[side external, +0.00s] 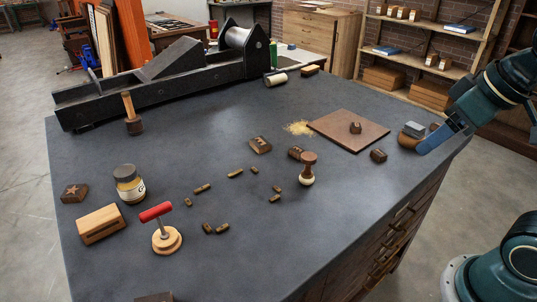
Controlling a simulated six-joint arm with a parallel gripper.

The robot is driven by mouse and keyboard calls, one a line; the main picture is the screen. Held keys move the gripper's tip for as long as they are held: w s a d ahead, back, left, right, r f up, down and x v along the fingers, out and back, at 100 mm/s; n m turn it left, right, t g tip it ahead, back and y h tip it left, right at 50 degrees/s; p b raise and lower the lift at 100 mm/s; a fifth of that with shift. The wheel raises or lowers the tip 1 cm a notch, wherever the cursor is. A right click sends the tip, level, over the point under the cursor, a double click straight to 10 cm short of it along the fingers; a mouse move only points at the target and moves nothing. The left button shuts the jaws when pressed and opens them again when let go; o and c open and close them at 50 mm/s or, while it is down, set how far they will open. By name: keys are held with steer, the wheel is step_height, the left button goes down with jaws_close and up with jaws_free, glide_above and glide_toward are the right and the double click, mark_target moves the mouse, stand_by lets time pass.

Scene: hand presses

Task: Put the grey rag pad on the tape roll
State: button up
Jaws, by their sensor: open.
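The grey rag pad (414,128) is a small grey block near the right edge of the dark table. It appears to rest on top of a brown, rounded thing that looks like the tape roll (406,142). My gripper (426,140) comes in from the right, open, with its blue fingers just right of the pad and roll. A finger overlaps the roll's right side in the picture, so I cannot tell whether it touches. The lower right of the roll is hidden.
A brown board (345,136) with a small block on it lies to the left. A dark block (378,155) and a wooden-handled stamp (308,170) stand nearby. Small type blocks, a jar (129,184) and a red-handled tool (163,228) are farther left. The front right tabletop is clear.

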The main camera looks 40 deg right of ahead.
steer(key=shift+s+a+f, duration=0.25)
steer(key=shift+s+f, duration=0.05)
steer(key=shift+s, duration=0.25)
steer(key=shift+s+a+f, duration=0.2)
steer(key=shift+s+f, duration=0.05)
steer(key=shift+s, duration=0.3)
